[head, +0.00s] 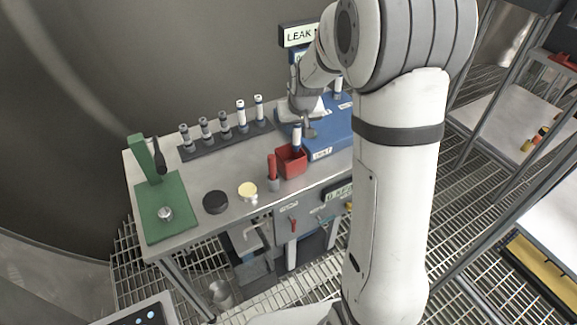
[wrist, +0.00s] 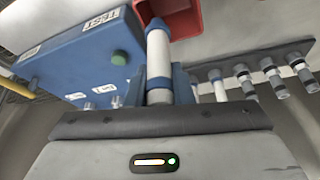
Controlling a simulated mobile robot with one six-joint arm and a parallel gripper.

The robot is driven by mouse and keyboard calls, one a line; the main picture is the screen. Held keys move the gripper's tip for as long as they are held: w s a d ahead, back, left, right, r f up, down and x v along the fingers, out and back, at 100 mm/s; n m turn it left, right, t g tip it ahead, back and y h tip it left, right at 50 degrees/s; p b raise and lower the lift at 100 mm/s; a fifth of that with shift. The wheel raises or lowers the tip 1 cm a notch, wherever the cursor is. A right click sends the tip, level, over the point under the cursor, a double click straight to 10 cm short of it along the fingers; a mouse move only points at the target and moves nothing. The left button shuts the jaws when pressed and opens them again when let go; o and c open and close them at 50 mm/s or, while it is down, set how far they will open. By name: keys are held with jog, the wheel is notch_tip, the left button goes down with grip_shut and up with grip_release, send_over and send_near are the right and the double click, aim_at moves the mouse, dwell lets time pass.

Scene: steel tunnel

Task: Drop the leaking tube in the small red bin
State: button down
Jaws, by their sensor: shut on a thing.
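My gripper (head: 304,118) is shut on a white tube with blue bands (head: 297,138). In the wrist view the tube (wrist: 158,52) stands out from between the jaws (wrist: 158,92), its far end overlapping the small red bin (wrist: 184,18). In the head view the red bin (head: 291,161) sits on the steel bench, and the tube hangs upright over it. The tube's lower end meets the bin's opening in the picture; I cannot tell how deep it reaches. My arm hides part of the bench's right side.
A blue test box (head: 329,141) stands right beside the bin. A dark rack (head: 228,138) with several tubes lies behind.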

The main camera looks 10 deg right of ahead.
jog(key=c, duration=1.2)
grip_release()
jog(key=v, duration=0.7)
jog(key=shift+s+r, duration=0.25)
jog(key=shift+r, duration=0.1)
jog(key=shift+m+g, duration=0.3)
jog(key=shift+g, duration=0.6)
jog(key=s, duration=1.7)
jog(key=s+r, duration=0.1)
jog(key=s, duration=0.8)
jog(key=shift+s+a+r, duration=0.1)
jog(key=shift+a, duration=0.1)
